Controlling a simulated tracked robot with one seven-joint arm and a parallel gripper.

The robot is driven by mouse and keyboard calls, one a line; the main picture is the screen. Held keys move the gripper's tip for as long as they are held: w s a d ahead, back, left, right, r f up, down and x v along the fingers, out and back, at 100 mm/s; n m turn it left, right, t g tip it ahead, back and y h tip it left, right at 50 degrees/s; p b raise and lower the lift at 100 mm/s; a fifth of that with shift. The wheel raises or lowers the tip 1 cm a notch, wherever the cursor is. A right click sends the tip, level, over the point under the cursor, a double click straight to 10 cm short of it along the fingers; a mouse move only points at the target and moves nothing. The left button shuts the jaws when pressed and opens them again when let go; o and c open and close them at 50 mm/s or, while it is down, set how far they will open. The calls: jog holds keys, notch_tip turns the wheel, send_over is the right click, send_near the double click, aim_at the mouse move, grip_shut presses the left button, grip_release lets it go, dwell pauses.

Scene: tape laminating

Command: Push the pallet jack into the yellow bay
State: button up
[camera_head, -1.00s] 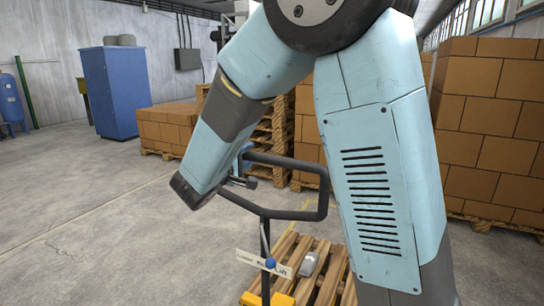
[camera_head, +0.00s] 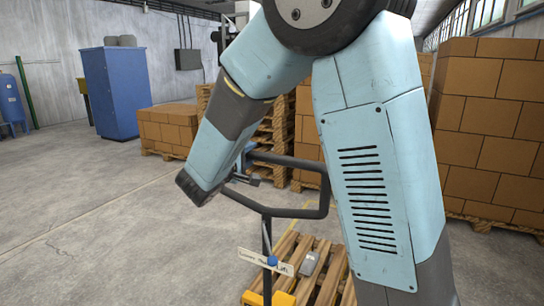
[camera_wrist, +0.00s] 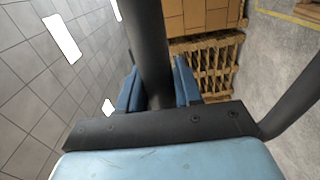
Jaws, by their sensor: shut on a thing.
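The pallet jack shows in the head view as a black loop handle (camera_head: 290,213), a thin post with a pale label, and a yellow body (camera_head: 268,298) at the bottom edge. A wooden pallet (camera_head: 326,262) with a small grey object on it lies just beyond the yellow body. My gripper (camera_wrist: 158,90) is shut on the handle's black bar (camera_wrist: 150,45), with a blue finger on each side. In the head view my arm hides much of the grip. A piece of yellow floor marking (camera_wrist: 285,14) shows in the wrist view; the bay's full outline is hidden.
Stacked cartons (camera_head: 490,120) on pallets stand at the right, behind my arm. More cartons (camera_head: 168,127) and stacked empty pallets (camera_head: 270,135) stand beyond the handle. A blue cabinet (camera_head: 115,92) is at the back left. The floor at left is clear.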

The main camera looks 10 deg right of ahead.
jog(key=x, duration=0.7)
jog(key=shift+w+d+f, duration=0.2)
jog(key=shift+d+f, duration=0.05)
jog(key=shift+d, duration=0.1)
jog(key=x, duration=0.9)
dwell(0.7)
jog(key=x, duration=0.9)
dwell(0.6)
jog(key=x, duration=0.9)
dwell(0.7)
jog(key=shift+s, duration=0.1)
